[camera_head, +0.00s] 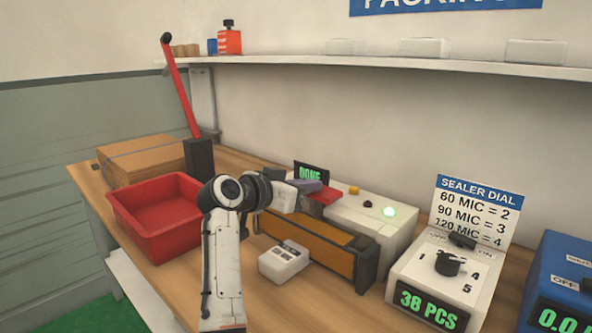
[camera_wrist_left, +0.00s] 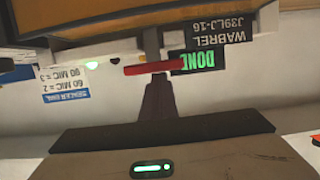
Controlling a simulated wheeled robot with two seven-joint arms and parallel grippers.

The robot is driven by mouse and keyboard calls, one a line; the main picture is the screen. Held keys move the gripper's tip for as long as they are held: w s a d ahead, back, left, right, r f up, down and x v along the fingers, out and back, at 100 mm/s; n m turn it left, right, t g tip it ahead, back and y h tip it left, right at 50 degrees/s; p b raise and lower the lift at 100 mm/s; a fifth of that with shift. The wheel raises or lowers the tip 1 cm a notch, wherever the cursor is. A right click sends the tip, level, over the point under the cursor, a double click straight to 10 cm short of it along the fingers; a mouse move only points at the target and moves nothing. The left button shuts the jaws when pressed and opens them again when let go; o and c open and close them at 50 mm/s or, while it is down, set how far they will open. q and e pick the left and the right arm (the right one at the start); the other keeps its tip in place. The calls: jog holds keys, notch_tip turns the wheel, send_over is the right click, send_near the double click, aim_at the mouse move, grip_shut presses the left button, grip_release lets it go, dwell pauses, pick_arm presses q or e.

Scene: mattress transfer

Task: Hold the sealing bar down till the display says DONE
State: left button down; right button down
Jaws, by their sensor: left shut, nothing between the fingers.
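The sealer (camera_head: 400,235) is a white unit with a brown front panel; a green lamp (camera_head: 390,211) glows on it. The display (camera_head: 309,172) reads DONE in green, and it shows upside down in the left wrist view (camera_wrist_left: 195,61). The sealing bar's red handle (camera_head: 326,197) sits low beside the display and also shows in the wrist view (camera_wrist_left: 155,68). My left gripper (camera_head: 307,187) is shut with nothing between its fingers. Its tip (camera_wrist_left: 157,80) is right at the red handle and appears to touch it. My right gripper is out of view.
A red tray (camera_head: 160,245) is left of my arm, with a cardboard box (camera_head: 145,155) and an upright red lever (camera_head: 180,85) behind. A white box (camera_head: 284,262) lies in front of the sealer. A counter (camera_head: 440,283) reading 38 PCS and a blue unit (camera_head: 562,260) stand right.

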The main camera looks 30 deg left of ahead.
pick_arm(q)
jog(key=s+a+r+p, duration=0.2)
jog(key=s+r, duration=0.4)
jog(key=s, duration=0.3)
jog(key=shift+s+a+r+p, duration=0.2)
jog(key=shift+a+p, duration=0.1)
